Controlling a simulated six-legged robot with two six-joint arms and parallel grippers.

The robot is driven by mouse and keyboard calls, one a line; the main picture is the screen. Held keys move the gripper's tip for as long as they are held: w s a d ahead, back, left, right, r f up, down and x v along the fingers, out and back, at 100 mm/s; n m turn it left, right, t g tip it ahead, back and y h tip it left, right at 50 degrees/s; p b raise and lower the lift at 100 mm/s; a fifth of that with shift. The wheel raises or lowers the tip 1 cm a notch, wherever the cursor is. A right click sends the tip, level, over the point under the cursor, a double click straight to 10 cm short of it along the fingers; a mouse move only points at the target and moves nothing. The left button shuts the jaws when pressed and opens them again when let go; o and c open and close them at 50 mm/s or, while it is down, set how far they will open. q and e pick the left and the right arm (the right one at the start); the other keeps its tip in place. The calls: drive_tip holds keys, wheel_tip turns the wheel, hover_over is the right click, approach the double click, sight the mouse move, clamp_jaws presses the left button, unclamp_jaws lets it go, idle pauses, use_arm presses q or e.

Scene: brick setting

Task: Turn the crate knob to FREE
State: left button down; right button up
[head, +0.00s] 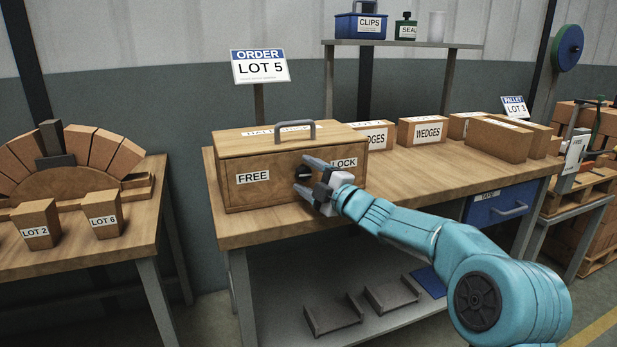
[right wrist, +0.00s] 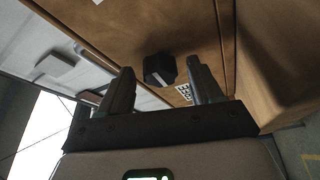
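The wooden crate (head: 262,160) stands on the workbench, with a grey handle on its lid. Its front has a FREE label (head: 253,177) on the left and a LOCK label (head: 343,163) on the right. The black knob (head: 301,172) sits between the labels; it also shows in the right wrist view (right wrist: 159,70). My right gripper (head: 306,175) is open in front of the knob, and its fingers (right wrist: 161,84) lie on either side of it in the right wrist view. I cannot tell whether they touch it. The knob's exact setting is unclear. My left gripper is out of view.
WEDGES boxes (head: 421,131) stand right of the crate on the workbench (head: 390,178). A shelf (head: 400,43) with a blue CLIPS box (head: 360,26) is behind. A LOT 5 sign (head: 259,68) stands behind the crate. A brick arch table (head: 150,205) is at left.

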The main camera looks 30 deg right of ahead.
drive_tip(key=s+d+f, duration=0.2)
drive_tip(key=s, duration=1.4)
drive_tip(key=shift+d, duration=0.1)
